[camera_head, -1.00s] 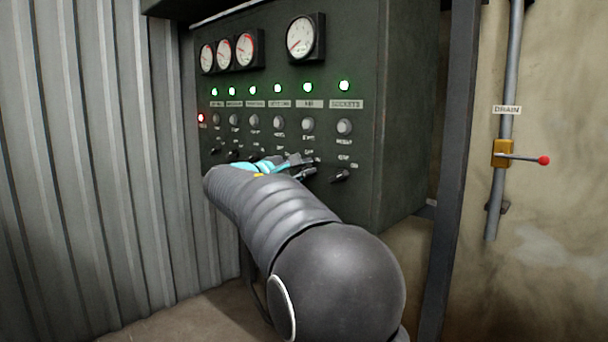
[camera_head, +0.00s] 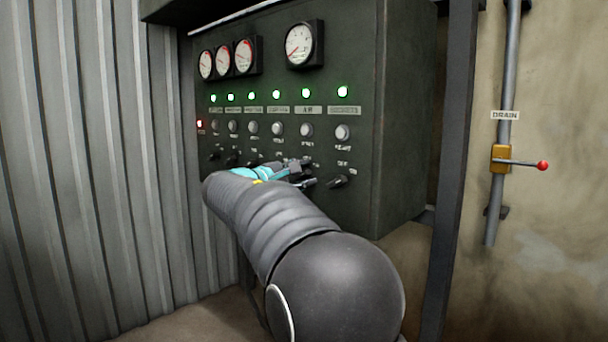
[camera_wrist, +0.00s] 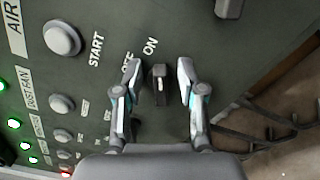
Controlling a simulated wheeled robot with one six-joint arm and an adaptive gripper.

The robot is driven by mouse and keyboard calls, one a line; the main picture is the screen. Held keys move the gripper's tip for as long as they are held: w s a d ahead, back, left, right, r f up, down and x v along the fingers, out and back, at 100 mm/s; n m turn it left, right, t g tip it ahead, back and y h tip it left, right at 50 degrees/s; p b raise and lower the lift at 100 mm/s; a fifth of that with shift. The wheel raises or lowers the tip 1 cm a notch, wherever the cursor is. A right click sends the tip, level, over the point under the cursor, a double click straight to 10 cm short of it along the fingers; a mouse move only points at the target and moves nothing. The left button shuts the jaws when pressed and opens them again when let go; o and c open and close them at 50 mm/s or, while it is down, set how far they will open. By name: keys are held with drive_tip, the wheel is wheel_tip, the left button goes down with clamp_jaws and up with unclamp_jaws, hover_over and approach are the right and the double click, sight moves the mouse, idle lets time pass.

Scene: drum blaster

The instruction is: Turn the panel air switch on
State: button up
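The dark green panel (camera_head: 350,120) carries a column marked AIR (camera_head: 307,110) with a lit green lamp and a round grey START button (camera_wrist: 62,38). In the wrist view the dark air switch (camera_wrist: 160,74) has a white mark, with the words OFF and ON beside it. My gripper (camera_wrist: 159,72) is open, one finger on each side of the switch, with a visible gap on both sides. In the head view my gripper (camera_head: 298,173) is at the panel below the AIR button and hides most of the switch. Its exact setting is hard to tell.
A neighbouring switch (camera_head: 338,182) sits to the right under the SOCKETS label. Several lamps in the row are green, and a red lamp (camera_head: 199,124) is at far left. Gauges (camera_head: 299,44) are above. A drain valve with a red-tipped lever (camera_head: 542,165) is on the right wall.

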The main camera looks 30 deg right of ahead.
drive_tip(key=v, duration=1.2)
drive_tip(key=s+a+f+m+g+y, duration=0.1)
drive_tip(key=s+f+y, duration=0.15)
drive_tip(key=f, duration=0.35)
drive_tip(key=s+a+f+y+p, duration=0.1)
drive_tip(key=s+f+y, duration=0.15)
drive_tip(key=f, duration=0.45)
drive_tip(key=s+a+f+m+g+y, duration=0.1)
drive_tip(key=s+f+y, duration=0.1)
drive_tip(key=f+y, duration=0.3)
drive_tip(key=s+a+f+m+y+p, duration=0.2)
drive_tip(key=s+a+m+y, duration=0.1)
drive_tip(key=s, duration=0.5)
drive_tip(key=s+a+f+m+y+p, duration=0.2)
drive_tip(key=s+a+f+p, duration=0.1)
drive_tip(key=s, duration=0.6)
drive_tip(key=s+r+m+t+y+p, duration=0.1)
drive_tip(key=s+r+p, duration=0.3)
drive_tip(key=s, duration=0.4)
drive_tip(key=shift+d+r+m+y, duration=0.3)
drive_tip(key=shift+r+m+y, duration=0.2)
drive_tip(key=shift+r+m, duration=0.35)
